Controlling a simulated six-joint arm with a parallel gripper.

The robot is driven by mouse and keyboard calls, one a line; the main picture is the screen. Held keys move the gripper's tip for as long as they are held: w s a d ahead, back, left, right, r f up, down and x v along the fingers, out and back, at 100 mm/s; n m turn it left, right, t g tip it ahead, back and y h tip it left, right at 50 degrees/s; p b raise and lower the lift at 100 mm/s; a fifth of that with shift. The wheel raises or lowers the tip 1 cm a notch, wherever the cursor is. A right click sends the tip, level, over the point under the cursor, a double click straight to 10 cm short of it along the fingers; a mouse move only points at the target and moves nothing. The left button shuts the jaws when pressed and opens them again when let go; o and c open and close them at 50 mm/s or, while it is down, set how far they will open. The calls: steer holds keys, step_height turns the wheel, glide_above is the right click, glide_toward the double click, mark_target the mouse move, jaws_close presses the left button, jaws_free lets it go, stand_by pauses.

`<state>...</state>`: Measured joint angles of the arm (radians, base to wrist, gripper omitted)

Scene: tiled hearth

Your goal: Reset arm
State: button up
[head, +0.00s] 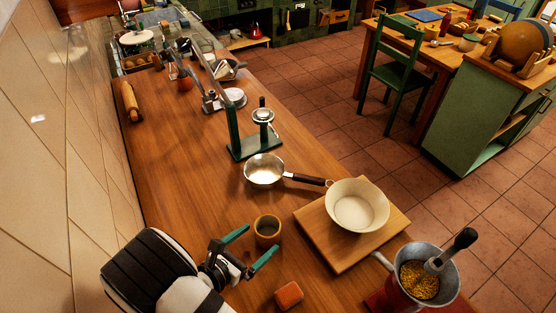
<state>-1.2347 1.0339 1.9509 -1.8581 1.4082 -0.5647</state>
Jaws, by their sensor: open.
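My gripper (250,250) is at the bottom left of the head view, above the wooden counter (185,180). Its two green-tipped fingers are spread apart. A small tan cup (267,231) shows between and just beyond the fingers. I cannot tell whether the fingers touch the cup. Nothing is visibly gripped. The arm comes in from the lower left, near the tiled wall.
An orange block (289,294) lies right of my gripper. A cream bowl (357,206) stands on a cutting board (335,250). A pan (265,169), a green stand (240,140) and a grain-filled metal pot (425,281) are nearby. The counter's left middle is clear.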

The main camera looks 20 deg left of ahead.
steer(key=r+m, duration=0.1)
steer(key=a+r+m+g, duration=0.1)
steer(key=m, duration=0.1)
steer(key=r+m+g, duration=0.1)
steer(key=m, duration=0.1)
steer(key=shift+w+a, duration=0.25)
steer(key=shift+a, duration=0.1)
steer(key=d+r+m+g, duration=0.1)
steer(key=m, duration=0.1)
steer(key=d+r+m+g, duration=0.1)
steer(key=d+r+m, duration=0.1)
steer(key=w+d+r+m+g+h, duration=0.1)
steer(key=d+r+m, duration=0.1)
steer(key=shift+w+m, duration=0.1)
steer(key=shift+m, duration=0.2)
steer(key=s+d+r+m+g, duration=0.3)
steer(key=d+r+m, duration=0.1)
steer(key=d+m, duration=0.25)
steer(key=s+d+r+m+g, duration=0.25)
steer(key=d+m, duration=0.25)
steer(key=d, duration=0.3)
steer(key=s+d+r+m+g+y, duration=0.1)
steer(key=s+d+r+m+y, duration=0.1)
steer(key=s+m, duration=0.4)
steer(key=s+d+r+m+g+y, duration=0.1)
steer(key=s+d+r+m+y, duration=0.1)
steer(key=s+m+y, duration=0.3)
steer(key=shift+s+r+m, duration=0.2)
steer(key=shift+s+m, duration=0.85)
steer(key=shift+s, duration=0.15)
